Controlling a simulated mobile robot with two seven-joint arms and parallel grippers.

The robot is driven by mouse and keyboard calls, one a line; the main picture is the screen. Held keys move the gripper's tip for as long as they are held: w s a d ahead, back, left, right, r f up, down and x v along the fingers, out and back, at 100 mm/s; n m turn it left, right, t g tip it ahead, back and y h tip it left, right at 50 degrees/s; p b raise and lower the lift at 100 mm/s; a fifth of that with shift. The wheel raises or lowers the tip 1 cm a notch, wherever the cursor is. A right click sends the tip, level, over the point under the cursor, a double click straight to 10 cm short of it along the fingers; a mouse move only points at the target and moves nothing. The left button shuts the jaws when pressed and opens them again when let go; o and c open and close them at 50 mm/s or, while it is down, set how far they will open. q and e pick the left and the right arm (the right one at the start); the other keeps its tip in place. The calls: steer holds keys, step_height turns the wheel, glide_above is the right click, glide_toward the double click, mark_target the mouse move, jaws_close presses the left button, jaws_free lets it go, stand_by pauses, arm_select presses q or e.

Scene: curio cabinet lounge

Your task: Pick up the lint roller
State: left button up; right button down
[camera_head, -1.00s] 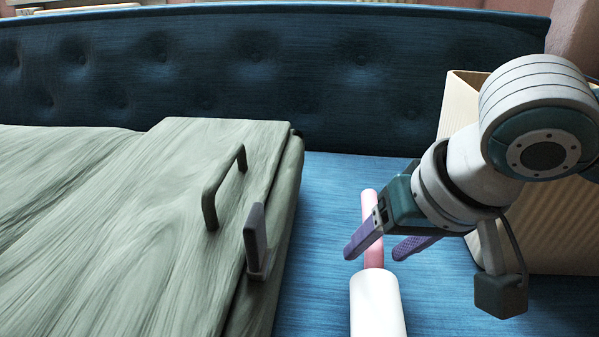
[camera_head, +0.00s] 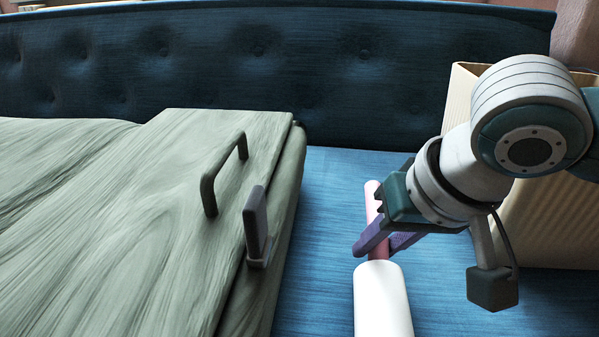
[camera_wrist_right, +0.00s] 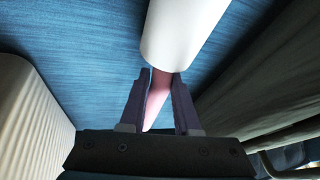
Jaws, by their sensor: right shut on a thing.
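The lint roller lies on the blue seat with its white roll (camera_head: 382,300) toward me and its pink handle (camera_head: 372,190) pointing away. My right gripper (camera_head: 376,246) is shut on the handle, close to the roll. In the right wrist view the two purple fingers (camera_wrist_right: 161,100) stand on either side of the pink handle (camera_wrist_right: 156,97), just below the white roll (camera_wrist_right: 182,35). The roller appears to rest on the seat still. The near end of the roll is cut off by the head view's lower edge. My left gripper is not in view.
A grey-green wooden board with a dark handle (camera_head: 209,190) and an upright dark piece (camera_head: 256,222) fills the left. A ribbed beige box (camera_head: 545,235) stands at right behind my arm. The tufted blue backrest (camera_head: 300,65) runs across the back. Blue seat (camera_head: 325,200) is bare beside the roller.

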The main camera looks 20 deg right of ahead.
stand_by(0.4)
step_height(320, 180, up, 20)
steer(key=p, duration=1.3)
steer(key=c, duration=1.2)
jaws_free()
jaws_close()
